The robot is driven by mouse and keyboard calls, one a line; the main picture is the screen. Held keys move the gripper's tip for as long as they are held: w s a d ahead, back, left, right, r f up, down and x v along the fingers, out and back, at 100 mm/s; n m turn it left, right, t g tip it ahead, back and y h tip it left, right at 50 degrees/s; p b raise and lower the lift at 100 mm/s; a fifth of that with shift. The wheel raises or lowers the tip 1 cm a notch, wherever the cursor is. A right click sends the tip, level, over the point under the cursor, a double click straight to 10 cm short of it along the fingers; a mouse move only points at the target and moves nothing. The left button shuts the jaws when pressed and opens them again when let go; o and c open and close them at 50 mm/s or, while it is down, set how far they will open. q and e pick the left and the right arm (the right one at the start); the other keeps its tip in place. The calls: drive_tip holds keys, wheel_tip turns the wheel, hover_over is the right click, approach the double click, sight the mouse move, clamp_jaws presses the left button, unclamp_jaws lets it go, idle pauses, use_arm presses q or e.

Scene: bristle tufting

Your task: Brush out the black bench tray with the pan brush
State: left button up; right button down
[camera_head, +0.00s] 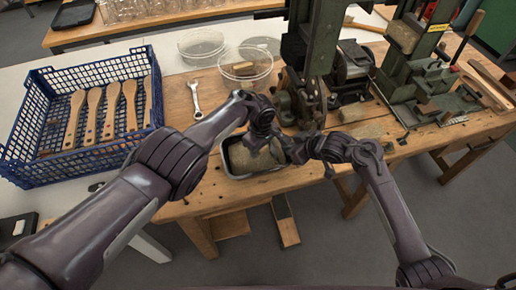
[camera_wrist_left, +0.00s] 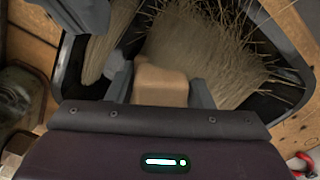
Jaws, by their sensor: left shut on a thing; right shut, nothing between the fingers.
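The black bench tray (camera_head: 226,168) sits at the front of the wooden bench, with tan bristles (camera_head: 254,160) inside. My left gripper (camera_head: 266,142) is over the tray. In the left wrist view it is shut on a light wooden block (camera_wrist_left: 162,84), which looks like the handle of the pan brush. A broad mass of tan bristles (camera_wrist_left: 205,45) lies beyond it, and a narrower bunch (camera_wrist_left: 108,48) is to the left. I cannot tell which bristles belong to the brush and which lie loose. My right gripper (camera_head: 298,150) is shut and empty at the tray's right edge.
A blue crate (camera_head: 80,120) with several wooden-handled pieces stands at left. A wrench (camera_head: 194,98) and clear round dishes (camera_head: 245,64) lie behind the tray. Green machines (camera_head: 440,85) fill the back right. The bench's front edge is close to the tray.

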sight(263, 164)
use_arm(q)
drive_tip(key=shift+s+d, duration=0.15)
drive_tip(key=shift+s, duration=0.7)
drive_tip(key=shift+s+d, duration=0.15)
drive_tip(key=shift+s, duration=0.65)
drive_tip(key=shift+w+r, duration=0.15)
drive_tip(key=shift+w, duration=0.25)
drive_tip(key=shift+w+a, duration=0.2)
drive_tip(key=shift+w, duration=0.85)
drive_tip(key=shift+w+a, duration=0.3)
drive_tip(key=shift+w, duration=0.1)
drive_tip(key=shift+r, duration=0.15)
drive_tip(key=shift+w+r, duration=0.15)
drive_tip(key=shift+r, duration=3.3)
